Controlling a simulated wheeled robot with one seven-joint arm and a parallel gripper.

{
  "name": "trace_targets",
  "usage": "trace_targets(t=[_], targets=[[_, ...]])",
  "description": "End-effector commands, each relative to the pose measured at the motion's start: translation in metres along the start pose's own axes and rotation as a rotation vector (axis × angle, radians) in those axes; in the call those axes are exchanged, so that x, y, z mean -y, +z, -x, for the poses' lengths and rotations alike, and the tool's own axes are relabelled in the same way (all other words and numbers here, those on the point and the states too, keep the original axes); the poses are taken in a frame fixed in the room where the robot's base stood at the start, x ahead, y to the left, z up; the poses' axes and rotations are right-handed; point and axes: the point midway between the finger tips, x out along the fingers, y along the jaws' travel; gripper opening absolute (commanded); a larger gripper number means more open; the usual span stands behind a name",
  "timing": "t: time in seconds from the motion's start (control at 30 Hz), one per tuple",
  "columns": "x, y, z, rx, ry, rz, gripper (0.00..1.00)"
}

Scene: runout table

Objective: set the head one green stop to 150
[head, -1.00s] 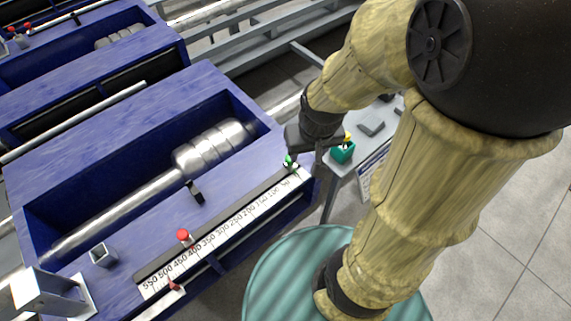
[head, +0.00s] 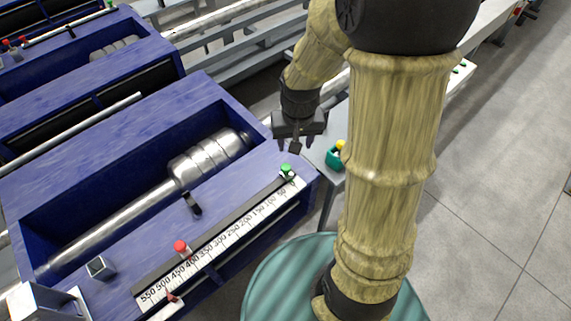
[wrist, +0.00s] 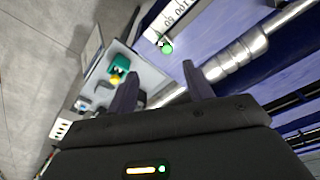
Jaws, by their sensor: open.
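The green stop (head: 286,171) has a round green knob and sits at the right, low-number end of the white scale (head: 222,238), around the 50 mark; its exact reading is too small to tell. The scale runs along the front edge of the nearest blue unit. The green stop also shows in the wrist view (wrist: 167,48), beyond the fingertips. My gripper (head: 297,146) is open and empty, just above and behind the green stop in the head view, apart from it. Its two spread fingers (wrist: 160,76) show in the wrist view with nothing between them.
A red stop (head: 180,246) stands near 400 to 450 on the same rail. A small black bracket (head: 192,203) and a square metal socket (head: 100,268) stand on the blue top. A teal holder with a yellow top (head: 336,155) sits on the grey side table, right of my gripper.

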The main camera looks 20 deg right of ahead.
Motion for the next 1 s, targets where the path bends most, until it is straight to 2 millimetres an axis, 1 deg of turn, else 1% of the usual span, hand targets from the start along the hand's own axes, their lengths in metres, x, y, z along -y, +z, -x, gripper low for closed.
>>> trace_targets(t=[0.03,0.2,0.3,0.37,0.47,0.8,0.93,1.0], targets=[[0.002,-0.014,-0.007,0.022,0.002,-0.027,0.51],[0.007,-0.053,-0.035,0.089,0.011,-0.123,0.51],[0.009,-0.069,-0.050,0.116,0.015,-0.169,0.51],[0.009,-0.074,-0.055,0.125,0.017,-0.188,0.51],[0.010,-0.078,-0.059,0.132,0.018,-0.202,0.51],[0.011,-0.077,-0.060,0.132,0.018,-0.200,0.51],[0.010,-0.076,-0.068,0.134,0.019,-0.200,0.51],[0.010,-0.074,-0.076,0.135,0.019,-0.199,0.51]])
